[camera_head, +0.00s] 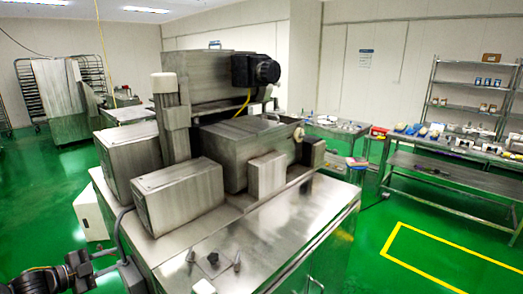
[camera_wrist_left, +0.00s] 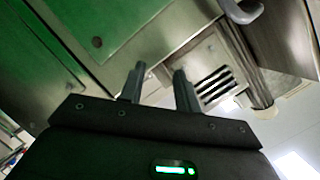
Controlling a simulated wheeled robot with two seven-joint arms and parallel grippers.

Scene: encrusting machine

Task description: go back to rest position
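My left gripper (camera_head: 108,263) is at the lower left in the head view, beside the near left side of the steel encrusting machine (camera_head: 300,215). The left wrist view shows its two dark fingers (camera_wrist_left: 158,85) standing apart with nothing between them, so it is open and empty. The same view shows metal panels and a slotted vent beyond the fingers. Whether the fingers touch the machine cannot be told. My right gripper is in neither view.
Small metal parts (camera_head: 213,258) stand on the machine's front top. A grey cable (camera_head: 118,232) hangs at its left side, near my left gripper. A steel table (camera_head: 450,175) and shelf rack (camera_head: 468,86) stand at the right. Green floor (camera_head: 385,225) is clear between.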

